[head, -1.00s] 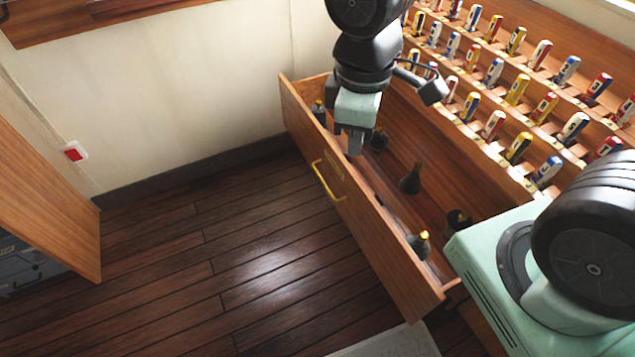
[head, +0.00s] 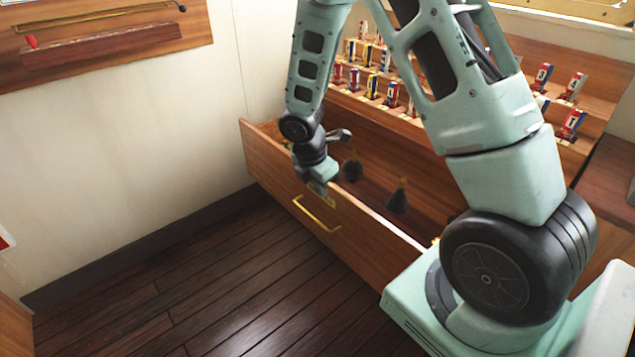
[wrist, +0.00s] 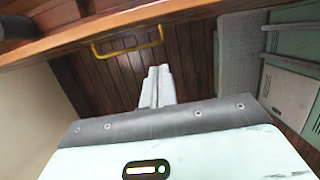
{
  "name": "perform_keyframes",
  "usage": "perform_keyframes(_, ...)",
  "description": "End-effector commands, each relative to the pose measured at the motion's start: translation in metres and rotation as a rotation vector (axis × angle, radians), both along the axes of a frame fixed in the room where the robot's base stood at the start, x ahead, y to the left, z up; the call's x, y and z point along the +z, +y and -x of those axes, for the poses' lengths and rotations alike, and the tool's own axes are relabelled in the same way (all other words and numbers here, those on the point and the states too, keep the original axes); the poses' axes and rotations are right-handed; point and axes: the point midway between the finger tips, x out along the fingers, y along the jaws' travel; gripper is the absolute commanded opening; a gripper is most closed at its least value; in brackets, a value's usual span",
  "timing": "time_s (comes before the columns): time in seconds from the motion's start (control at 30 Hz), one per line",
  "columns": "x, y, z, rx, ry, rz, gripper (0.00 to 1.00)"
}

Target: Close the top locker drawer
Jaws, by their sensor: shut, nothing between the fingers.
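The top locker drawer (head: 370,235) is a brown wooden drawer standing pulled out, with dark bottle-like items inside. Its front bears a brass bar handle (head: 317,214). In the wrist view the drawer's upper edge (wrist: 190,12) crosses the top of the picture, with the handle (wrist: 128,43) beside it. My gripper (head: 320,190) is at the drawer front's upper edge, just above the handle. Its two pale fingers (wrist: 157,84) are together and empty, pointing down with the floor behind them. I cannot tell whether they touch the drawer front. My arm hides part of the drawer.
Above the drawer, a tiered wooden rack (head: 350,108) holds many small coloured pieces. A cream wall (head: 130,150) runs along the left. The dark plank floor (head: 215,285) before the drawer is clear. A wooden panel with a rail (head: 105,42) is on the wall.

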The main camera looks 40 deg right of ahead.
Motion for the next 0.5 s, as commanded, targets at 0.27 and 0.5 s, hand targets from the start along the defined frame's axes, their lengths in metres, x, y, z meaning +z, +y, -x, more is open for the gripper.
perform_keyframes(0.27,-0.047,-0.019,-0.001,-0.006,-0.001,0.001,0.00)
perform_keyframes(0.5,-0.046,-0.046,-0.002,-0.004,-0.002,0.000,0.00)
